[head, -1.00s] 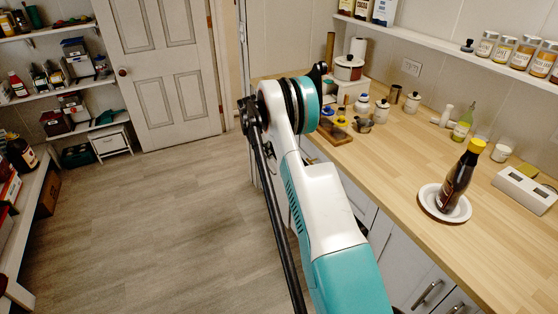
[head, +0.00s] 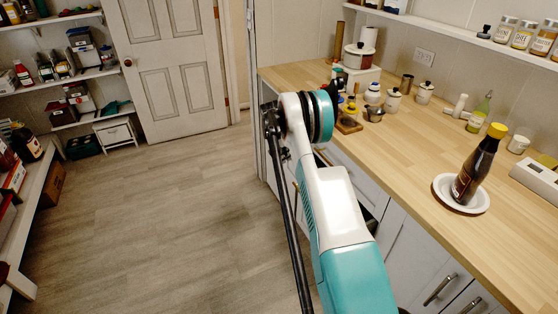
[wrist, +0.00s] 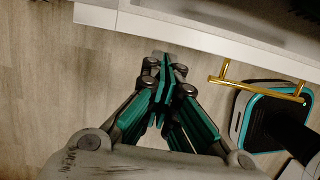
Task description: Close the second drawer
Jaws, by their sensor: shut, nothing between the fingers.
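A white drawer front (wrist: 200,36) with a gold bar handle (wrist: 262,80) crosses the top of the wrist view. A dark gap behind its top edge shows that the drawer stands open. My gripper (wrist: 160,62) is shut and empty, its fingertips close to the drawer front, to the left of the handle. I cannot tell whether they touch it. In the head view, part of an open drawer (head: 371,221) shows under the counter, right of my arm. My arm hides most of the drawer fronts, and the gripper is mostly hidden there too.
The wooden counter (head: 425,160) runs along the right. A dark bottle with a yellow cap (head: 478,166) stands on a white plate (head: 481,203) there. Shelves stand at the left, and a white door (head: 170,65) at the back. The floor (head: 165,215) between is clear.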

